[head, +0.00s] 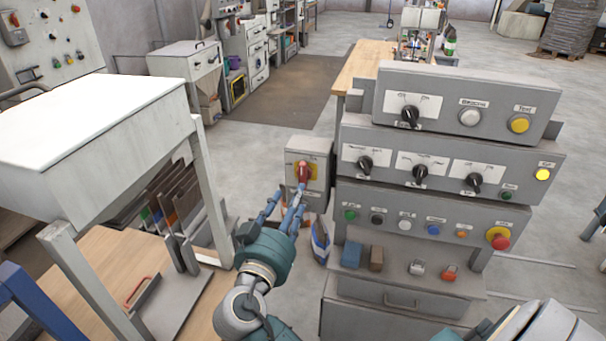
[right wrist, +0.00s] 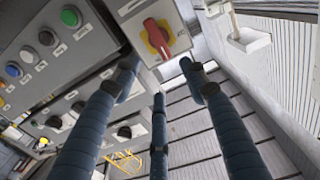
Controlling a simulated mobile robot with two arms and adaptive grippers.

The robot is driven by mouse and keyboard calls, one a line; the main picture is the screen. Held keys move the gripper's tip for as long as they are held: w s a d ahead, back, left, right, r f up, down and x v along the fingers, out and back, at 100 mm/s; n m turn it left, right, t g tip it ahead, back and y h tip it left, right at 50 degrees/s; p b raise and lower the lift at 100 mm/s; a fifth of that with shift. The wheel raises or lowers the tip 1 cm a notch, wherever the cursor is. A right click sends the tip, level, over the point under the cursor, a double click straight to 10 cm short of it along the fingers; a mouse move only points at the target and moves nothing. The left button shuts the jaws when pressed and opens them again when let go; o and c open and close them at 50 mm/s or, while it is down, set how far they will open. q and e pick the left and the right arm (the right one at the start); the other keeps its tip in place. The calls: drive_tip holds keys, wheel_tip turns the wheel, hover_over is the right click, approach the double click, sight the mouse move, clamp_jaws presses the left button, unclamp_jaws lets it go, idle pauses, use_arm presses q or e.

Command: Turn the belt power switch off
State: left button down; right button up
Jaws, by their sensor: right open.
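The belt power switch is a red rotary handle (head: 304,172) on a yellow plate, on the front of a small grey box (head: 318,150) left of the control panel. In the head view the handle stands nearly upright. It also shows in the right wrist view, where the red handle (right wrist: 157,38) lies slightly tilted ahead of the fingers. My right gripper (head: 288,205) is open and empty, its blue fingers pointing at the switch from just below and in front. One fingertip overlaps the handle's lower end in the head view; I cannot tell contact. My left gripper is not in view.
The stepped control panel (head: 440,165) with black knobs and coloured buttons stands close on the right. A white-topped metal stand (head: 95,115) is on the left, above a wooden surface (head: 105,265). A workbench (head: 362,68) is behind. Open floor lies behind the switch box.

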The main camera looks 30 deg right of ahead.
sight(304, 173)
drive_tip(key=p+x, duration=0.4)
drive_tip(key=x, duration=0.5)
drive_tip(key=shift+a+r, duration=0.1)
drive_tip(key=shift+r, duration=0.05)
drive_tip(key=shift+w+d+f+p, duration=0.2)
drive_tip(key=shift+w+d+p, duration=0.15)
drive_tip(key=shift+w+d, duration=0.15)
drive_tip(key=shift+c, duration=0.5)
clamp_jaws()
